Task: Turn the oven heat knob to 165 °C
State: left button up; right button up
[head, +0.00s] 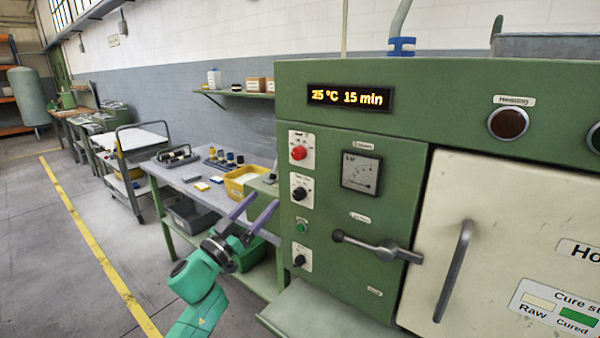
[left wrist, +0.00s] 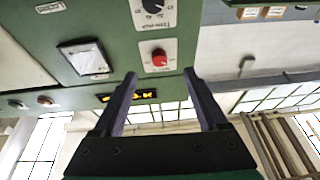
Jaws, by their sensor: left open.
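The green oven's control panel carries a red knob (head: 298,153) at the top, a black knob (head: 299,194) below it and another black knob (head: 300,260) lower down. Their labels are too small to read surely, so I cannot tell which sets heat. The display (head: 349,98) reads about 25 °C and 15 min. My left gripper (head: 264,199) is open and empty, left of the panel and apart from the knobs. In the left wrist view, upside down, the red knob (left wrist: 159,57) appears between the fingertips, with the upper black knob (left wrist: 153,5) beyond. My right gripper is not in view.
A dial gauge (head: 361,172), a green button (head: 302,228) and a lever handle (head: 377,246) sit on the oven front. The cream door (head: 500,220) is shut. A workbench (head: 188,178) with a yellow bin (head: 240,186) stands behind my left arm. The floor at left is clear.

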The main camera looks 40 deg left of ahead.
pick_arm(q)
notch_tip(320, 180, up, 2)
jog(key=d, duration=0.1)
jog(key=p, duration=0.2)
send_near(296, 157)
jog(key=shift+h, duration=0.4)
jog(key=p+x, duration=0.2)
jog(key=x, duration=0.6)
jog(key=shift+w+a+r, duration=0.1)
jog(key=shift+a+r, duration=0.05)
jog(key=shift+a, duration=0.05)
jog(key=shift+w+a, duration=0.1)
jog(key=shift+w, duration=0.2)
jog(key=shift+s, duration=0.1)
jog(key=shift+c, duration=0.6)
grip_shut()
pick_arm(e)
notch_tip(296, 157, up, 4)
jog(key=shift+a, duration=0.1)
